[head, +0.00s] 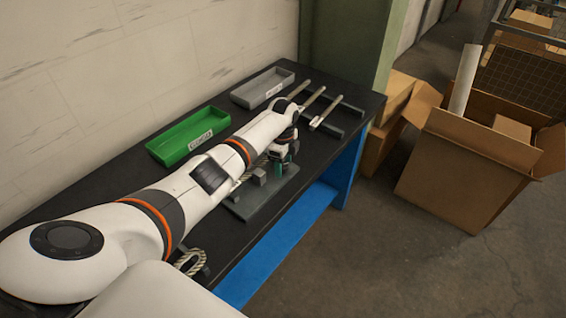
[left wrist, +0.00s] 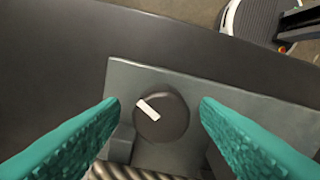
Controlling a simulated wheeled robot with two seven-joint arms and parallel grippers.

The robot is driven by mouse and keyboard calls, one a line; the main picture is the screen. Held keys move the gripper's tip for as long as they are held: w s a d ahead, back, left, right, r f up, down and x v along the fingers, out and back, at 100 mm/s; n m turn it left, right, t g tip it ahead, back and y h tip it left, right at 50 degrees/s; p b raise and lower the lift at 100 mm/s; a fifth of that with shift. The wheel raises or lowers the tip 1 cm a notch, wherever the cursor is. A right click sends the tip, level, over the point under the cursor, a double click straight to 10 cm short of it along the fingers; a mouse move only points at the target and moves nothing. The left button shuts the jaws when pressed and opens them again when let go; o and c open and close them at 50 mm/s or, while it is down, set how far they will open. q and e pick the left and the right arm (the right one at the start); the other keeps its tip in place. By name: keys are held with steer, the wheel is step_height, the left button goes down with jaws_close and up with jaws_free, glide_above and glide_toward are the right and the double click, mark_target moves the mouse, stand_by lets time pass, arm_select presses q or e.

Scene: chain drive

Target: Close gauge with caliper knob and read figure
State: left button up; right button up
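A dark round knob (left wrist: 161,116) with a white bar mark sits on a grey plate (left wrist: 190,84) in the left wrist view. The mark slants from upper left to lower right. My left gripper (left wrist: 160,103) is open, its two teal fingers on either side of the knob with gaps showing. A twisted, chain-like strand (left wrist: 125,172) crosses the bottom of that view. In the head view my left gripper (head: 281,163) is over the grey plate (head: 250,205) on the table; my arm hides much of it. No readable figure shows. My right gripper is not in view.
A green labelled tray (head: 181,153) and a grey tray (head: 275,91) stand on the black table (head: 115,190) by the wall. Rods on a rack (head: 326,108) lie at the far end. A chain piece (head: 190,262) lies near my arm. Cardboard boxes (head: 455,175) stand on the floor right.

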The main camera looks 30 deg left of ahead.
arm_select(q)
step_height(320, 180, up, 12)
steer(key=b, duration=0.2)
steer(key=shift+b, duration=0.35)
stand_by(0.4)
